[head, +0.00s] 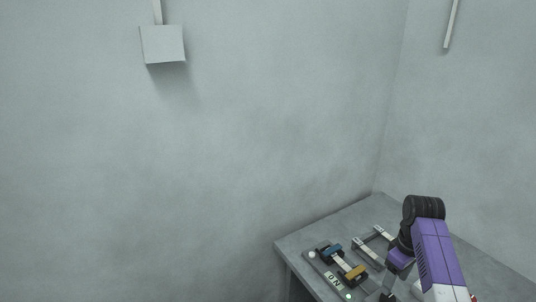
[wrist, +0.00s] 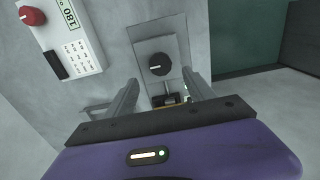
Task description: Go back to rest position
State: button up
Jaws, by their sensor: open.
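My gripper (wrist: 159,84) is open in the wrist view, its two grey fingers apart with nothing held between them. A black round knob (wrist: 158,64) on a grey panel shows beyond the fingertips, between them in the picture; I cannot tell the distance. In the head view my purple and black arm is bent over the table (head: 297,238) at the lower right. The fingers are not clear there. No marker of a rest position shows.
A white control box (wrist: 82,48) with a red knob (wrist: 32,15) and a display reading 180 is at the upper left of the wrist view. On the table are a device with blue and tan parts (head: 355,273) and an ON panel (head: 335,281). A box (head: 162,44) is high on the wall.

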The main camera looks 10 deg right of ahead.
jog(key=w+d+r+m+t+h, duration=0.2)
jog(key=w+r+m+t+h, duration=0.15)
jog(key=w+t, duration=0.55)
jog(key=s+a+f+m+t+b, duration=0.25)
jog(key=s+a+t, duration=0.35)
jog(key=s+a, duration=0.8)
jog(key=s+a+r+y+b, duration=0.1)
jog(key=s+a, duration=0.3)
jog(key=s, duration=0.7)
jog(key=s+a+r+n+y+b, duration=0.1)
jog(key=s+a, duration=0.3)
jog(key=s, duration=0.8)
jog(key=s+a+r+n+y+b, duration=0.1)
jog(key=s+a, duration=0.4)
jog(key=s, duration=0.7)
jog(key=shift+s+r+b, duration=0.15)
jog(key=shift+r+b, duration=0.25)
jog(key=shift+r, duration=0.1)
jog(key=shift+y, duration=0.25)
